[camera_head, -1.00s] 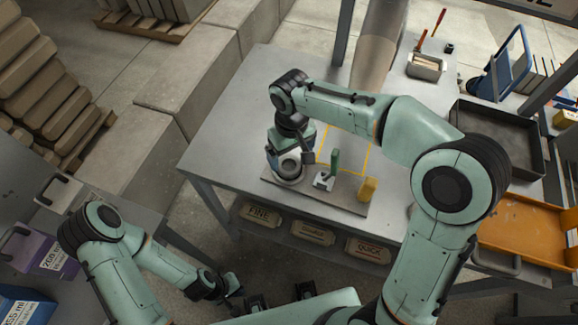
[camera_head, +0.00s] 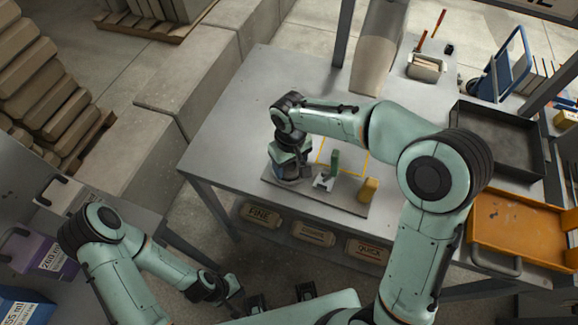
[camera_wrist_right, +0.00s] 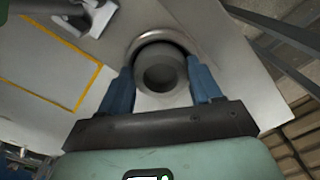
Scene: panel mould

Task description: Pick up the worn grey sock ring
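The grey sock ring (camera_wrist_right: 160,72) sits in a pale round holder (camera_wrist_right: 197,45) in the right wrist view. My right gripper (camera_wrist_right: 161,75) has its two blue fingers on either side of the ring, spread apart; I cannot tell whether they touch it. In the head view my right gripper (camera_head: 291,172) is low over the left end of the grey board (camera_head: 335,199) and hides the ring. My left gripper (camera_head: 232,291) hangs low in front of the table, away from the ring; its finger opening is unclear.
A green-handled tool (camera_head: 334,161) and a yellow block (camera_head: 368,189) stand on the board, right of my right gripper. A yellow outline (camera_head: 366,157) marks the table behind. A dark tray (camera_head: 500,140) and an orange tray (camera_head: 520,228) lie right. The table's left part is clear.

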